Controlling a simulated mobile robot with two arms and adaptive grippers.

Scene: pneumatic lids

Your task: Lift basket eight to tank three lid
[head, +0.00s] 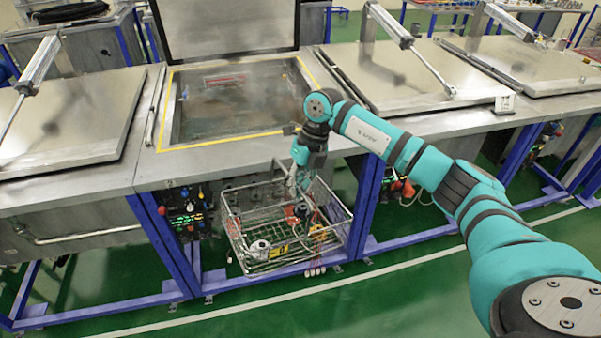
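A wire basket (243,255) with several small parts in it shows in the head view, below the front edge of the middle tank. My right arm reaches in from the right. Its gripper (303,183) points down at the far rim of the basket. The fingers are small and partly lost against the wires, so I cannot tell whether they grip it. The middle tank (225,100) has its lid (225,25) raised. The tank to its right has a flat, closed lid (400,85) with a pneumatic cylinder. I cannot read which tank is three. My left gripper is out of view.
A closed lid (65,110) lies at the left and another (540,65) at the far right. A small white sign (505,103) stands at a lid corner. Blue frame legs (165,240) flank the basket. Green floor (400,300) is open in front.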

